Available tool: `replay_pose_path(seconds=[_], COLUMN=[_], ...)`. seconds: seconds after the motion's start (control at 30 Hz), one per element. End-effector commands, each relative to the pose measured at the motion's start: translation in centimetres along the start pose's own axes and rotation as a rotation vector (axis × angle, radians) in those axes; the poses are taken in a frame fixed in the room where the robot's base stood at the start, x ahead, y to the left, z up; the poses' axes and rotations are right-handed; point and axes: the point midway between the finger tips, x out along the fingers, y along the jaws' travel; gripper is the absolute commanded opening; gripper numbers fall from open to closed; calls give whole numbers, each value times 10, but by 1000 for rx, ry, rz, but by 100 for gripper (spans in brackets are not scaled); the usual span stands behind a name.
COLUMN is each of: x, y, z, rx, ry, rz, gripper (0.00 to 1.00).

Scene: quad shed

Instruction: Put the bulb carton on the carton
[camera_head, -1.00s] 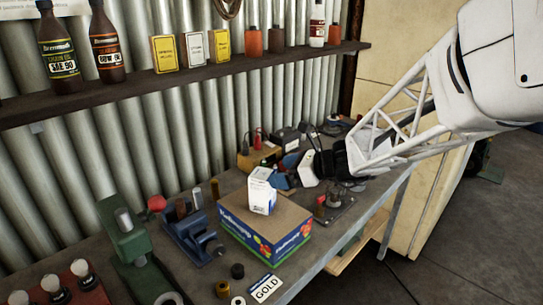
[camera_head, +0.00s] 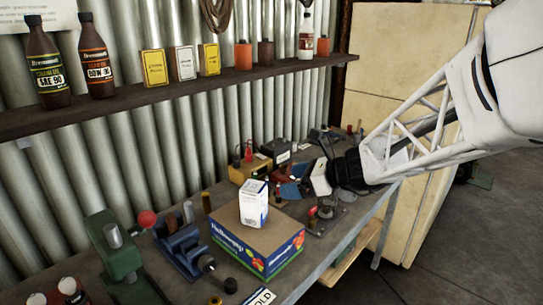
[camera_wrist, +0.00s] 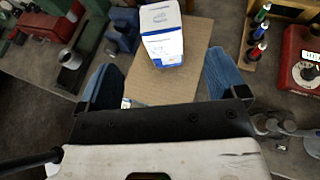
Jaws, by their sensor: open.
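The bulb carton (camera_head: 254,205), a small white box with blue print, stands upright on top of the larger blue-sided carton (camera_head: 240,252) on the bench. In the wrist view the bulb carton (camera_wrist: 163,35) stands on the brown top of the carton (camera_wrist: 190,85), ahead of my fingers and apart from them. My gripper (camera_head: 292,184) is behind and to the right of the bulb carton in the head view. Its two blue fingers (camera_wrist: 160,66) are spread wide with nothing held between them.
A green vice-like tool (camera_head: 120,255) and a blue tool (camera_head: 180,245) stand left of the carton. A shelf (camera_head: 200,82) with bottles and boxes runs above the bench.

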Motion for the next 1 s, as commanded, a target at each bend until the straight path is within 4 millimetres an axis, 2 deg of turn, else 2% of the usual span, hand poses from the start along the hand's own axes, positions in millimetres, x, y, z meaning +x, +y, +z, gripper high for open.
replay_pose_path(seconds=[0.3,0.47,0.57,0.73,1.0], x=[0,-3,-8,-22,-64], y=[1,12,27,66,131], z=[0,-1,-4,-13,-41], rx=[-5,-65,-151,-393,-891], ry=[3,36,85,211,459], rz=[1,19,45,126,325], gripper=[91,91,91,91,91])
